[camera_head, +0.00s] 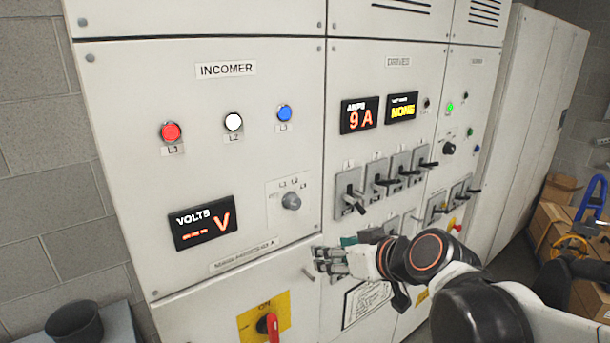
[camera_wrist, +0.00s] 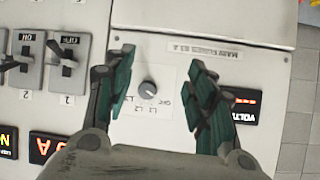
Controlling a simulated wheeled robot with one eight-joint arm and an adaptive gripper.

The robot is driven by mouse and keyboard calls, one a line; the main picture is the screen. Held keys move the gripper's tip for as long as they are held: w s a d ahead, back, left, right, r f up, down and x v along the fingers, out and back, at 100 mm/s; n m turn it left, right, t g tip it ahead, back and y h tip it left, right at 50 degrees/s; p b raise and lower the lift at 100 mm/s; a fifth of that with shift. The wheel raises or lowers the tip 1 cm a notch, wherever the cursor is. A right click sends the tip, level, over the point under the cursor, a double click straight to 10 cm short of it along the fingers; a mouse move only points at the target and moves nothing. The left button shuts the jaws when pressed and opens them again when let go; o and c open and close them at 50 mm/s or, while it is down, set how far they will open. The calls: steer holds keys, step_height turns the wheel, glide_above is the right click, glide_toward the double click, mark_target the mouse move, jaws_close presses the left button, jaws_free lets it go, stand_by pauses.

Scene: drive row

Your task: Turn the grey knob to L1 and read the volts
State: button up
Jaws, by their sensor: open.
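The grey knob (camera_head: 291,201) sits on a small plate marked L1, L2 and other positions, on the INCOMER panel (camera_head: 215,120). In the wrist view the knob (camera_wrist: 147,89) shows upside down between the two open fingers, apart from both. The volts display (camera_head: 205,222) shows orange dashes and a V, with no number. Its edge also shows in the wrist view (camera_wrist: 243,107), partly behind a finger. My gripper (camera_head: 326,262) is open and empty, below and right of the knob in the head view; it also shows in the wrist view (camera_wrist: 165,85).
Black lever switches (camera_head: 350,200) stick out right of the knob. A red handle (camera_head: 270,324) on a yellow plate is below. Red, white and blue lamps (camera_head: 234,122) are above. An amps display (camera_head: 360,116) reads 9 A. A dark bucket (camera_head: 75,325) stands lower left.

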steer(key=t+y+p, duration=0.1)
steer(key=p, duration=0.4)
glide_toward(296, 204)
steer(key=shift+n, duration=0.4)
steer(key=b+x, duration=0.1)
steer(key=x, duration=0.8)
steer(key=shift+c, duration=0.2)
steer(key=c, duration=1)
